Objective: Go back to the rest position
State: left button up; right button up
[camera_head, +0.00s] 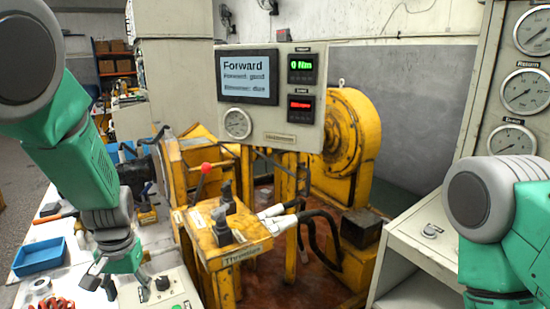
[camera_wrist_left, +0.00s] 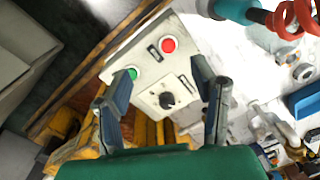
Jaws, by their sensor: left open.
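My left gripper (camera_head: 117,284) points down at the lower left of the head view, above the near end of the white table. It is open and empty. In the left wrist view its two fingers stand apart (camera_wrist_left: 160,72), with a grey control box (camera_wrist_left: 142,58) beyond them. The box has a red button (camera_wrist_left: 169,44), a green button (camera_wrist_left: 132,73) and a black knob (camera_wrist_left: 167,99). The knob also shows in the head view (camera_head: 162,283), just right of the gripper. My right arm comes in at the right edge; its gripper is out of view.
A yellow throttle stand (camera_head: 228,250) with grey levers is right of the left gripper. A display panel (camera_head: 270,95) reads "Forward". A blue tray (camera_head: 40,257) and red coiled part (camera_head: 52,303) lie left. A gauge cabinet (camera_head: 430,232) stands beside my right arm.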

pick_arm(q)
jog(key=s+a+f+y+b, duration=0.1)
jog(key=s+a+f, duration=0.1)
jog(key=s+f, duration=1.2)
jog(key=s+d+f+m, duration=0.1)
jog(key=s+d+f, duration=0.1)
jog(key=s, duration=0.6)
jog(key=s+d+f+h+b, duration=0.1)
jog(key=s+f, duration=0.3)
jog(key=s, duration=0.4)
jog(key=shift+s+d+f+m+t+h, duration=0.2)
jog(key=shift+d+f+m+t+h, duration=0.15)
jog(key=shift+d, duration=0.5)
pick_arm(e)
jog(key=shift+f, duration=0.95)
pick_arm(q)
jog(key=shift+w+f, duration=0.1)
jog(key=shift+w, duration=0.05)
